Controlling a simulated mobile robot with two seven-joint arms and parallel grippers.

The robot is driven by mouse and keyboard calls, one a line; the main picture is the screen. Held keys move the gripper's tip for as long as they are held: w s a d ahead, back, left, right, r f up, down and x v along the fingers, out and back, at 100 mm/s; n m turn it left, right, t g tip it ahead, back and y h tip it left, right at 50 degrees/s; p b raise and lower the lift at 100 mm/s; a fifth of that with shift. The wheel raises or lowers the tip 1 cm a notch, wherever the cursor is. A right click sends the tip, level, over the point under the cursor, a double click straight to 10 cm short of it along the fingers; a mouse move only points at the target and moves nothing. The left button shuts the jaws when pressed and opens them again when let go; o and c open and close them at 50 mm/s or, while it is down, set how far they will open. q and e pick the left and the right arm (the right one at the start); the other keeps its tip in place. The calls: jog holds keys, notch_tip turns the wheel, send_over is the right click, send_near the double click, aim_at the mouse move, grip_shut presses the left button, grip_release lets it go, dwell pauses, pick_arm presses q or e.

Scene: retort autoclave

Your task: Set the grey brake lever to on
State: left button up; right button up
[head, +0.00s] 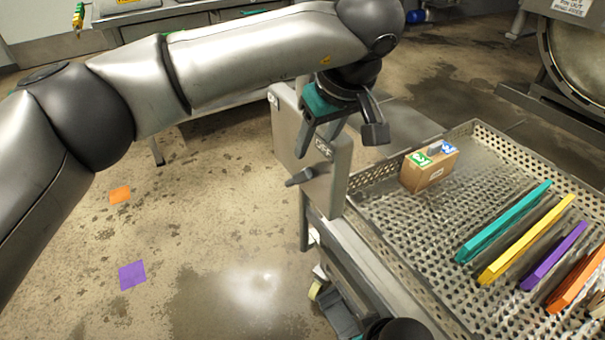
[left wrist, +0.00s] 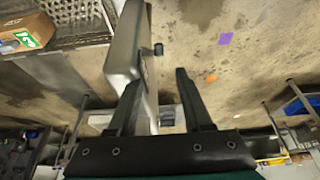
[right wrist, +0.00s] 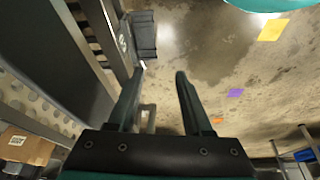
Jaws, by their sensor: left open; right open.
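The brake lever (head: 300,178) is a short dark grey handle on the face of an upright grey panel (head: 285,125) at the cart's end. It points left and slightly down, and an OFF label (head: 323,148) shows above it. In the left wrist view a small dark knob, probably the lever (left wrist: 158,49), sticks out from the panel edge. My left gripper (head: 340,136) is open and empty at the panel's top, above the lever, not visibly touching the lever. My right gripper (right wrist: 160,73) is open and empty, low beside the cart over the floor.
A perforated metal tray (head: 383,235) on the cart holds a cardboard box (head: 430,169) and several coloured flat pieces, including a teal one (head: 503,222). A caster or pedal (right wrist: 142,36) is near my right gripper. Floor left of the panel is open.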

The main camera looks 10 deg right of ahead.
aim_at(302, 173)
pick_arm(q)
jog(key=b+x, duration=0.2)
jog(key=x, duration=0.4)
jog(key=shift+f, duration=0.2)
jog(key=b+x, duration=0.1)
jog(key=x, duration=0.2)
jog(key=shift+w+f+b, duration=0.1)
jog(key=shift+f+b, duration=0.15)
jog(key=shift+b, duration=0.05)
jog(key=shift+b+x, duration=0.3)
jog(key=shift+x, duration=0.5)
pick_arm(e)
jog(key=w+a+r+t+y, duration=0.1)
jog(key=w+a+r+t, duration=0.2)
jog(key=a+r+t, duration=0.1)
jog(key=shift+w+r+n+y, duration=0.3)
jog(key=shift+w+r+y, duration=0.05)
jog(key=shift+w+y, duration=0.05)
pick_arm(q)
grip_shut()
